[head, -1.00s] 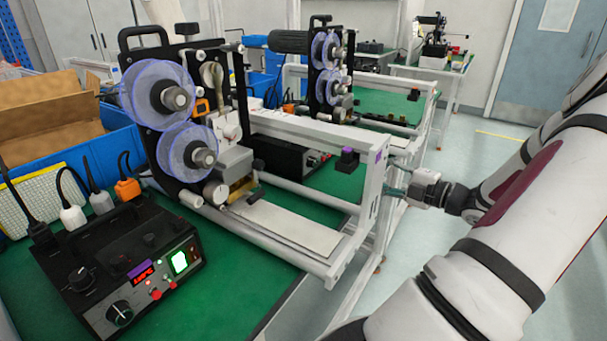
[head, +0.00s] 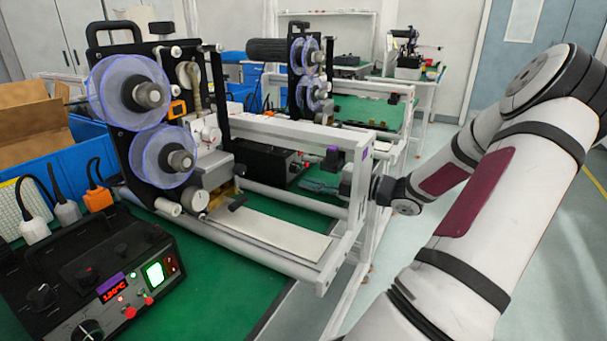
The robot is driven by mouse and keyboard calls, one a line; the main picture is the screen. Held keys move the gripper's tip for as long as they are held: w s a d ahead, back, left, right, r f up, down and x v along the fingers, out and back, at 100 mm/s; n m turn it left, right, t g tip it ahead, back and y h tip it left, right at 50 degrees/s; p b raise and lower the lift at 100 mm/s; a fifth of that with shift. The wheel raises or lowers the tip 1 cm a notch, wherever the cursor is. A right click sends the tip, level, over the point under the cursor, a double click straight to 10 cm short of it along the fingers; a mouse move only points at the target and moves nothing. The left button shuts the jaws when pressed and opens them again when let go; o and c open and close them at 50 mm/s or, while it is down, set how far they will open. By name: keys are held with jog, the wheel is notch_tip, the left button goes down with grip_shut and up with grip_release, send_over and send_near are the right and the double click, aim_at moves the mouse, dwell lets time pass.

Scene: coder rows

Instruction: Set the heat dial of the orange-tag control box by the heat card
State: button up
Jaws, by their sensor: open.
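My gripper (head: 318,187) is open. Its fingers reach left past the upright post of the near machine's frame, which hides part of its body. A black control box (head: 262,160) sits behind that frame, just left of the fingertips, with small red lights or buttons at its right end. The gap between fingers and box is hard to judge. Its dial and any tag on it cannot be made out. A nearer black control box (head: 60,290) at lower left has a purple tag, a red display, a green-lit switch and a large dial (head: 86,332). I cannot identify a heat card.
The near coder machine (head: 160,120) has two clear purple reels and a white rail frame (head: 300,268) around my gripper. A second coder (head: 310,75) stands behind. A blue bin (head: 40,160) and plugs are at left. Open floor lies at right.

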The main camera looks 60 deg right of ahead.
jog(key=shift+w+a, duration=0.1)
jog(key=shift+w, duration=1.05)
grip_shut()
jog(key=shift+m+p, duration=0.3)
jog(key=shift+p, duration=0.1)
jog(key=shift+m+p, duration=0.5)
jog(key=shift+p, duration=0.25)
grip_release()
